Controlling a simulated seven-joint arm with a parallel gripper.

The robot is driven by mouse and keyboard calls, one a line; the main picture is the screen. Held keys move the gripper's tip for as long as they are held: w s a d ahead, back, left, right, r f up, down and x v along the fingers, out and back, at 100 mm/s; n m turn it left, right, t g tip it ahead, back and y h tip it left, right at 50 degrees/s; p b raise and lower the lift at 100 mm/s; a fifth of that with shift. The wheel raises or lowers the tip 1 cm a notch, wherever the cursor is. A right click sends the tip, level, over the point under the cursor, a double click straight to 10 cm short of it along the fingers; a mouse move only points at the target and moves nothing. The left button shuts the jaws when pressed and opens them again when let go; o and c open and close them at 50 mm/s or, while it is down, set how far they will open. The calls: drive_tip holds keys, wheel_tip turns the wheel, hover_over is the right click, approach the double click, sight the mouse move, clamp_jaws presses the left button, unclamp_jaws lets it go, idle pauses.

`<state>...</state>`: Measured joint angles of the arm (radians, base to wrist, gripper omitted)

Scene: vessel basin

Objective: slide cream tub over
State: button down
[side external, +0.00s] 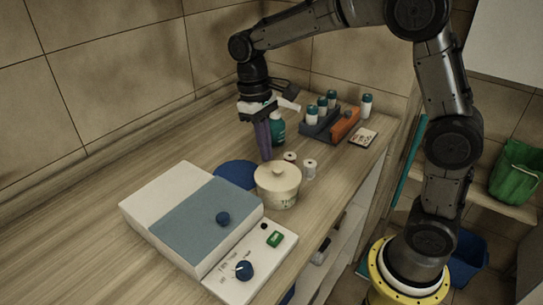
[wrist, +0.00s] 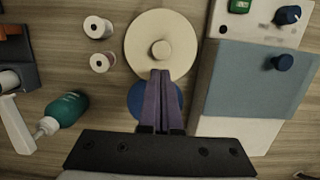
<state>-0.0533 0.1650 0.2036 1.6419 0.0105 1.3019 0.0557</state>
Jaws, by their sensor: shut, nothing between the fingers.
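The cream tub (side external: 278,187) with its round knobbed lid stands upright on the wooden counter, at the right of the white and blue device. In the wrist view the tub (wrist: 160,30) is seen from above, just beyond the fingertips. My gripper (side external: 265,158) points down with its purple fingers shut and empty, behind the tub in the side view. In the wrist view my gripper (wrist: 160,75) has its tips overlapping the tub's near edge; whether they touch it I cannot tell. A blue round disc (side external: 235,174) lies on the counter beside the tub, partly hidden by the fingers in the wrist view.
The white and blue device (side external: 190,215) closely flanks the tub. Two small white rolls (side external: 309,168) stand on its other side. A teal bottle (side external: 278,128) and a rack of vials (side external: 320,125) are farther back. The counter's front edge is near the tub.

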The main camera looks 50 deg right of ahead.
sight(278, 187)
drive_tip(key=shift+s, duration=0.7)
drive_tip(key=shift+s+f, duration=0.2)
drive_tip(key=shift+f, duration=0.1)
drive_tip(key=shift+w+f, duration=0.1)
drive_tip(key=shift+f, duration=0.5)
